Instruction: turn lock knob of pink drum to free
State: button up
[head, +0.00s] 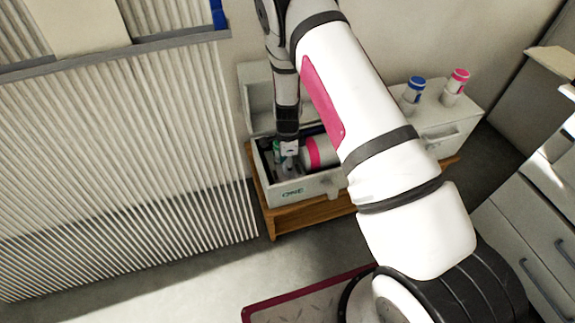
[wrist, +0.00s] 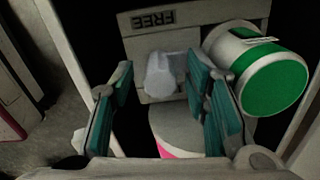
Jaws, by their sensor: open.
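In the wrist view, a pale knob-like piece (wrist: 165,76) sits on a grey-white panel marked FREE (wrist: 152,20); the lettering appears upside down. My gripper (wrist: 160,72) is open, with its teal-padded fingers on either side of the knob and gaps visible. The pink drum (wrist: 176,133) shows below the knob, mostly as a pale curved body with a small pink patch. In the head view, the pink drum (head: 318,152) lies in an open box marked ONE (head: 300,192). My gripper (head: 289,150) points down into this box, left of the drum. Its fingertips are unclear there.
A green-ended drum (wrist: 272,83) lies right of my fingers in the wrist view. In the head view, a white cabinet (head: 440,137) carries blue-topped (head: 413,92) and pink-topped (head: 456,85) containers. A ribbed panel (head: 120,160) stands left. Box walls leave little room around my gripper.

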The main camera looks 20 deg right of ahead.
grip_shut()
jog(key=shift+n, duration=0.4)
jog(key=n, duration=0.8)
jog(key=shift+n, duration=0.3)
jog(key=n, duration=0.4)
jog(key=shift+n, duration=2.2)
